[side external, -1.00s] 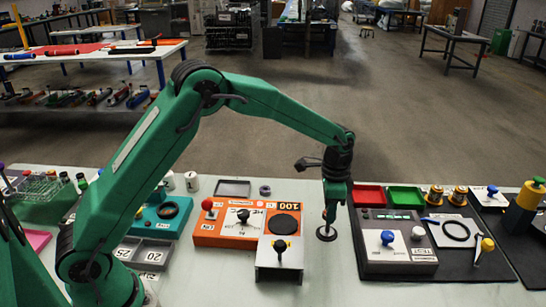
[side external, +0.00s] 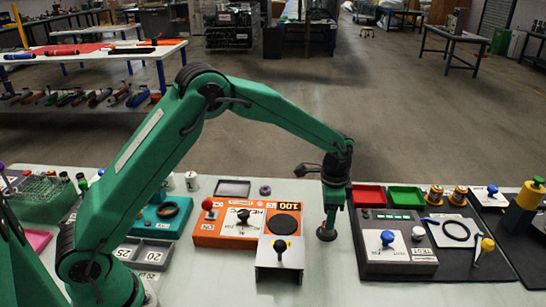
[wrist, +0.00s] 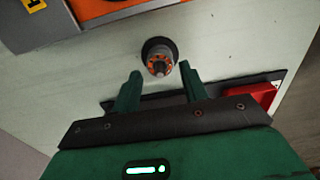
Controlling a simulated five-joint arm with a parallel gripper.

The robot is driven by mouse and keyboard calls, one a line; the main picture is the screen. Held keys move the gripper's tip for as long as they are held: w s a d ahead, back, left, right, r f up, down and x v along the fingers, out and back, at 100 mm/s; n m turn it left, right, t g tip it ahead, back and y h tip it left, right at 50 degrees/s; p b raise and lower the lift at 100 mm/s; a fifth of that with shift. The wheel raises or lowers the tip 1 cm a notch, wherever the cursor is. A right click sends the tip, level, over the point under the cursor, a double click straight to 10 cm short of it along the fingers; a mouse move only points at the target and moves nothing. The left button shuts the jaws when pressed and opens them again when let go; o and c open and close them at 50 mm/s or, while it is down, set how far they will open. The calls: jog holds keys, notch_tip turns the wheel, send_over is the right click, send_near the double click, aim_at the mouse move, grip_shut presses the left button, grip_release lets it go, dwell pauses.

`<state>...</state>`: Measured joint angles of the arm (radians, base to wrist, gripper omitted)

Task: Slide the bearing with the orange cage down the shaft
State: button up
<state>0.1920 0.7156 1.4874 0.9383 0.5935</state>
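The bearing with the orange cage (wrist: 151,60) shows in the wrist view as a ring around the grey shaft (wrist: 158,68), which points up toward the camera. Behind it is a dark round base. In the side view the base (side external: 326,235) stands on the bench, and the orange cage cannot be made out. My gripper (wrist: 161,68) is open, with one finger on each side of the shaft and bearing and visible gaps to both. In the side view my gripper (side external: 329,220) points down just above the base.
An orange panel (side external: 208,232) with a knob and a red ball stands left of the shaft. A dark test box (side external: 372,258) stands close on the right. Red (side external: 368,194) and green (side external: 406,197) trays lie behind it. The bench in front of the shaft is clear.

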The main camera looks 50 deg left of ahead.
jog(key=shift+o, duration=1.1)
jog(key=shift+r, duration=0.1)
notch_tip(320, 180, up, 7)
jog(key=shift+r, duration=0.35)
dwell(0.5)
